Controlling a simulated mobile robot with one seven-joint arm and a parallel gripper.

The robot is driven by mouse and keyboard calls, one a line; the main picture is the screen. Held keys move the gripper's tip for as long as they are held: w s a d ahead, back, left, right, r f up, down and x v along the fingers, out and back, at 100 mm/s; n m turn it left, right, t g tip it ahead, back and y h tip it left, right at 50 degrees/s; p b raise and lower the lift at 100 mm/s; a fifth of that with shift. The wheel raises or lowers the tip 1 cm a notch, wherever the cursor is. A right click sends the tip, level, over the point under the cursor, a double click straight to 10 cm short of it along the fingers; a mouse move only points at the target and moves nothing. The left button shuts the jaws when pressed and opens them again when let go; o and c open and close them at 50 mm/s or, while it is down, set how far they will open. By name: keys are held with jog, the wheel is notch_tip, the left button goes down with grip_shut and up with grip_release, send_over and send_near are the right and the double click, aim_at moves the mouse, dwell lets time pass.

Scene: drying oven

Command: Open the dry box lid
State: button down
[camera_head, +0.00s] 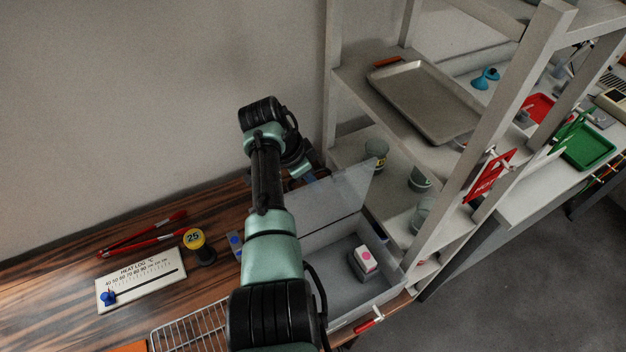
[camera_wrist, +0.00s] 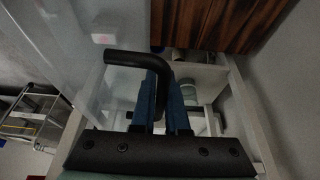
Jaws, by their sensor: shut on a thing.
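The grey dry box (camera_head: 341,319) sits on the wooden bench, right of my arm. Its clear lid (camera_head: 345,190) stands raised and tilted along the far side, so the inside shows from above. A white block with a pink dot (camera_head: 366,259) is inside. In the wrist view the clear lid (camera_wrist: 75,55) fills the left side. A black bent handle (camera_wrist: 130,58) runs down between the blue fingers of my gripper (camera_wrist: 168,85), which is shut on it. In the head view my gripper (camera_head: 305,174) is partly hidden by my arm, beside the lid's upper left corner.
A shelf rack with a metal tray (camera_head: 420,98) stands close to the right of the box. A heat log board (camera_head: 141,278), a yellow-topped "25" item (camera_head: 194,239), red tongs (camera_head: 145,240) and a wire rack (camera_head: 190,330) are left of my arm. The wall is behind.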

jog(key=shift+f, duration=0.15)
jog(key=c, duration=1.2)
grip_release()
jog(key=b+v, duration=0.1)
jog(key=v, duration=1.2)
jog(key=shift+b, duration=0.35)
